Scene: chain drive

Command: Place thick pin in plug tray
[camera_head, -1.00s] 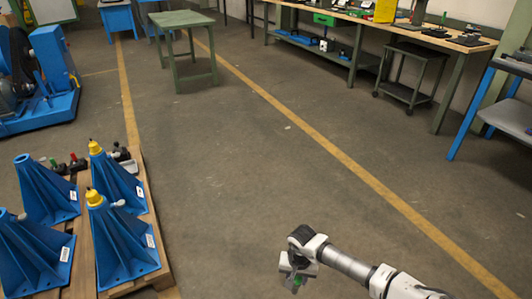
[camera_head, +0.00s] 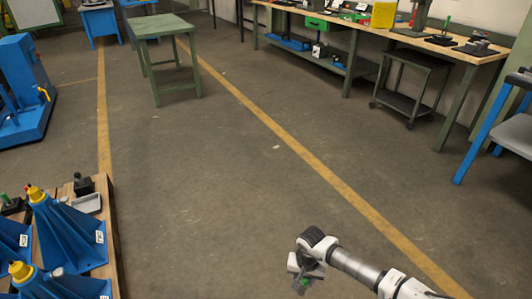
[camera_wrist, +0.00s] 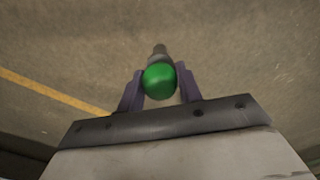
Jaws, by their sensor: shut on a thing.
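My gripper (camera_wrist: 160,88) is shut on a pin with a round green head (camera_wrist: 160,80); its grey shank points away between the two dark fingers. In the head view my gripper (camera_head: 305,272) hangs over open floor at the lower middle, and the green head (camera_head: 304,282) shows as a small spot. A small light-grey tray (camera_head: 88,204) sits on the wooden pallet at the lower left, well apart from my gripper. I cannot tell whether it is the plug tray, nor what lies in it.
Blue stands with yellow tops (camera_head: 70,238) crowd the pallet (camera_head: 113,240). A green table (camera_head: 165,27) stands at the back left. A long workbench (camera_head: 380,32) with tools lines the back right, with a dark cart (camera_head: 410,65) by it. The middle floor is clear.

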